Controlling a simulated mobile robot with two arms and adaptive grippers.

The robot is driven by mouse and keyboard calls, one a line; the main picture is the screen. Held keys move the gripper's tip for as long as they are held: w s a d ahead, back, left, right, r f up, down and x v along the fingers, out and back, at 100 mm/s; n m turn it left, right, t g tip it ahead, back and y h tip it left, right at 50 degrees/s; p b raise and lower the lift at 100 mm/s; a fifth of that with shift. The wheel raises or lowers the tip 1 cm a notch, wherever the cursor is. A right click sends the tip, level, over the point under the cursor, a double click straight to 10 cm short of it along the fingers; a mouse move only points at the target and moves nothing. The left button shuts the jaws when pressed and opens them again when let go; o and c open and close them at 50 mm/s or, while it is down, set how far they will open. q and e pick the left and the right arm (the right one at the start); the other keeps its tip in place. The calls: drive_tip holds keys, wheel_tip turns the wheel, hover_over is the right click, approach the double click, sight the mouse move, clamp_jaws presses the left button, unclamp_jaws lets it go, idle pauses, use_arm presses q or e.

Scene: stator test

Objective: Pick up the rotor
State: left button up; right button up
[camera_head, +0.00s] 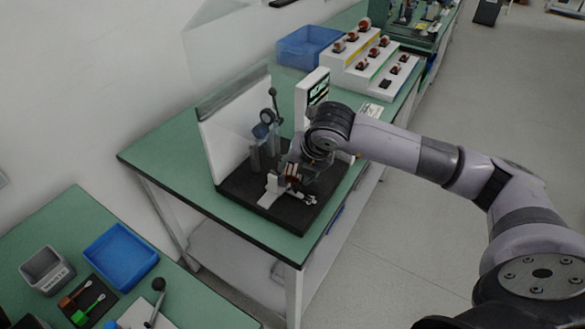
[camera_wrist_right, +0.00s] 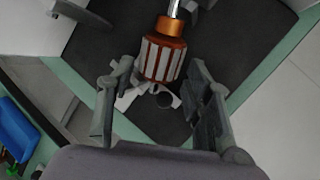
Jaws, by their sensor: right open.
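The rotor (camera_wrist_right: 164,58) shows large in the right wrist view, a copper and silver ribbed cylinder with a copper collar and a steel shaft at its top end. My right gripper (camera_wrist_right: 165,80) is open, with one finger on each side of the rotor's lower part and gaps visible. In the head view the rotor (camera_head: 291,171) is small and partly hidden by my right gripper (camera_head: 296,174), over the black base plate (camera_head: 238,193) of the test fixture. My left gripper is not in view.
A white panel (camera_head: 222,140), a grey upright post and a display unit (camera_head: 312,88) stand around the base plate. A white stepped rack (camera_head: 365,68) and a blue bin (camera_head: 305,46) are behind. The green table's (camera_head: 165,150) left end is bare.

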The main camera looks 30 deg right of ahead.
sight(294, 170)
drive_tip(key=x, duration=0.3)
drive_tip(key=shift+w+f, duration=0.15)
clamp_jaws()
idle(0.5)
drive_tip(key=shift+r, duration=0.2)
